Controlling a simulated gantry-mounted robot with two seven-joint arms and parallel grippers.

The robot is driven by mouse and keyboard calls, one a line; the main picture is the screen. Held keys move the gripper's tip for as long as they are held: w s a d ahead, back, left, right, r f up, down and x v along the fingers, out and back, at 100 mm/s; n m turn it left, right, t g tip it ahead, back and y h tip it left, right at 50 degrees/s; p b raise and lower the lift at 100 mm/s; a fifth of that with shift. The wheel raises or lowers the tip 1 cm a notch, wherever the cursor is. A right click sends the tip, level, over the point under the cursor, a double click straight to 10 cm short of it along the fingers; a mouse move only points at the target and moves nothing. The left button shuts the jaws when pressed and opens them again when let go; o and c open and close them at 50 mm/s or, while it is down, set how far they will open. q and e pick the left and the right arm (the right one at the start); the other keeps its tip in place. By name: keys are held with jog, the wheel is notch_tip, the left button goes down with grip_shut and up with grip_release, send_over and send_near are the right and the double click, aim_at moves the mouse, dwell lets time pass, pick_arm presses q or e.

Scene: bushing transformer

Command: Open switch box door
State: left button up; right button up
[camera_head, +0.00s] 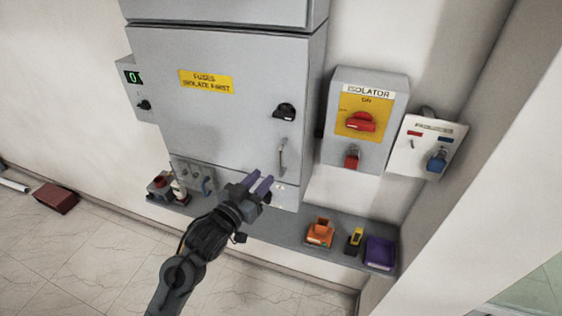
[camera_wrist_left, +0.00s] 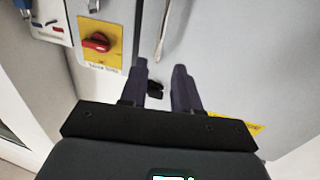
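The grey switch box door (camera_head: 225,125) looks closed. It has a yellow "FUSES ISOLATE FIRST" label (camera_head: 206,82), a black knob (camera_head: 285,112) and a slim vertical metal handle (camera_head: 282,156) near its right edge. My left gripper (camera_head: 263,183) is just below and left of the handle in the head view. Its two purple fingers are apart with nothing between them. In the left wrist view, the gripper (camera_wrist_left: 160,80) is open. The handle (camera_wrist_left: 162,30) shows past the fingertips, and the black knob (camera_wrist_left: 155,89) shows between the fingers. My right gripper is not in view.
A grey isolator box (camera_head: 365,120) with a red switch hangs right of the cabinet. A white panel (camera_head: 427,147) with a blue padlock is farther right. A shelf (camera_head: 290,232) below holds an orange item (camera_head: 320,233), a yellow-black item (camera_head: 354,240) and a purple bin (camera_head: 380,253).

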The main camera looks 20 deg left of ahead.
aim_at(280, 158)
pick_arm(q)
jog(key=w, duration=0.3)
jog(key=w+d+p, duration=0.1)
jog(key=w, duration=0.2)
jog(key=w+p, duration=0.1)
jog(key=w, duration=0.2)
jog(key=shift+d+r, duration=0.25)
jog(key=shift+d, duration=0.05)
jog(key=shift+w+d, duration=0.15)
jog(key=shift+w, duration=0.6)
jog(key=c, duration=0.6)
grip_shut()
